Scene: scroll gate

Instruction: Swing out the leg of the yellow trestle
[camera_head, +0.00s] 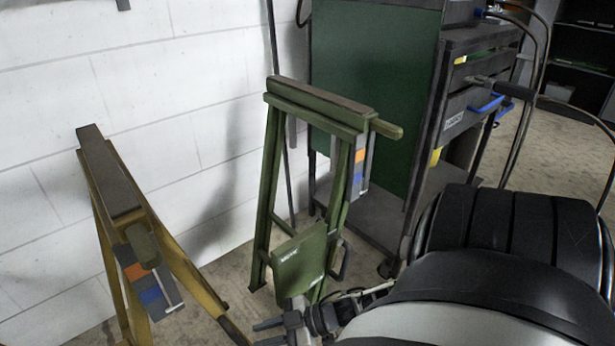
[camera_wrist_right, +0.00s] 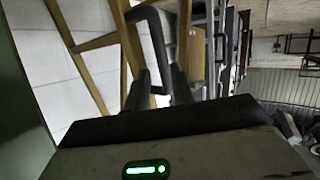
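The yellow trestle (camera_head: 179,262) stands at the left of the head view by the white wall, with a dark top beam and a colored label. Its lower part runs out of the picture. My right gripper (camera_head: 262,333) is at the bottom of the head view, pointing left toward it. In the right wrist view, my right gripper's two dark fingers (camera_wrist_right: 160,88) are apart. A dark bent handle (camera_wrist_right: 147,12) shows just ahead of them, with yellow bars (camera_wrist_right: 98,42) behind. I cannot tell whether the fingers touch the handle. My left gripper is not in view.
A green trestle (camera_head: 318,105) with a green panel (camera_head: 300,262) stands in the middle, close beyond my right gripper. A dark tool cart (camera_head: 455,120) with a green side stands behind it. The white wall (camera_head: 200,60) closes off the back left. Floor shows between the trestles.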

